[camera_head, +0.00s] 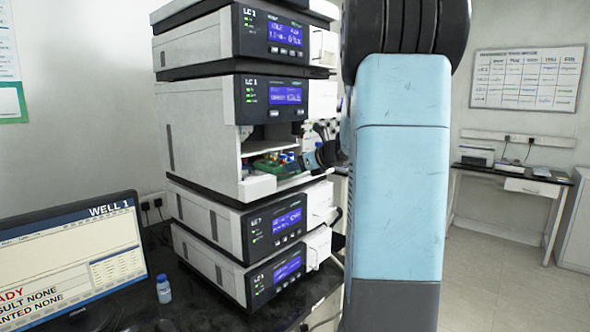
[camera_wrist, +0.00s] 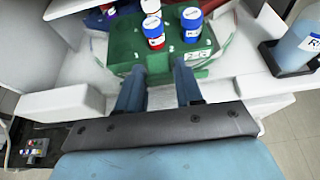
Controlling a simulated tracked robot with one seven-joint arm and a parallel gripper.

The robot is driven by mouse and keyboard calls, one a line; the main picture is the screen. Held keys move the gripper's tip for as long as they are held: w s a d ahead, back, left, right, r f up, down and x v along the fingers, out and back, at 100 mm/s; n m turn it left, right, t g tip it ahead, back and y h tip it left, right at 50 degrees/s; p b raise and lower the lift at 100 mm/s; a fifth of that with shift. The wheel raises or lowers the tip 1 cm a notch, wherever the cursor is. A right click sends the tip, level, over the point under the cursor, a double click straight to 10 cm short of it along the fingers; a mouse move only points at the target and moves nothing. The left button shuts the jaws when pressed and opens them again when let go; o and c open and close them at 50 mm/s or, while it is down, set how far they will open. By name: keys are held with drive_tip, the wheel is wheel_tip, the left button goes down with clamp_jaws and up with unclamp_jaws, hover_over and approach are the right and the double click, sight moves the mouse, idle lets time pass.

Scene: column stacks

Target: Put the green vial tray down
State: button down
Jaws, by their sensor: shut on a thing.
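My gripper (camera_wrist: 159,80) is shut on the tray's near side; the fingers hide part of the grip. I cannot tell whether the tray touches the bay floor.
A blue bottle (camera_wrist: 294,45) stands in a dark holder on the right. In the head view, a monitor (camera_head: 70,262) and a small vial (camera_head: 163,289) are on the black bench.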

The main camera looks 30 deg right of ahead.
drive_tip(key=shift+f, duration=0.25)
drive_tip(key=shift+f, duration=0.1)
